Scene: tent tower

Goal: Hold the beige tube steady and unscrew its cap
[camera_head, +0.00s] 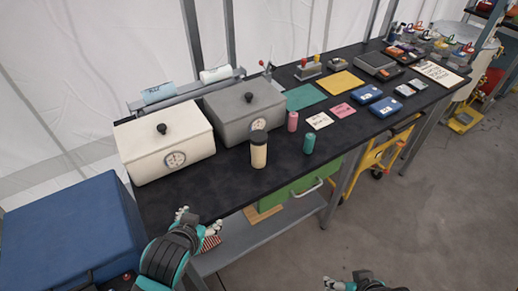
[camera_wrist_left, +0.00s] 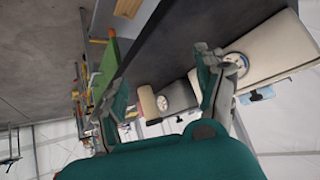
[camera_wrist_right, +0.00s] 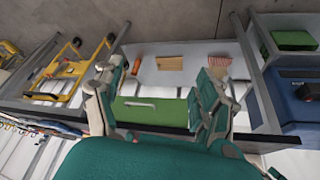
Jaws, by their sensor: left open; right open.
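The beige tube (camera_head: 258,155) stands upright near the front edge of the black table, with its dark cap (camera_head: 258,137) on top. My left gripper (camera_head: 198,220) is open and empty at the table's front edge, to the left of the tube and nearer to me. My right gripper (camera_head: 336,284) is open and empty at the bottom of the head view, well away from the tube; its fingers show apart in the right wrist view (camera_wrist_right: 160,75).
A white box (camera_head: 165,145) and a grey box (camera_head: 245,108) with gauges stand behind the tube. A pink cylinder (camera_head: 293,121) and a green cylinder (camera_head: 309,143) stand to its right. A green drawer (camera_head: 300,190) is under the table. A blue case (camera_head: 70,235) is at left.

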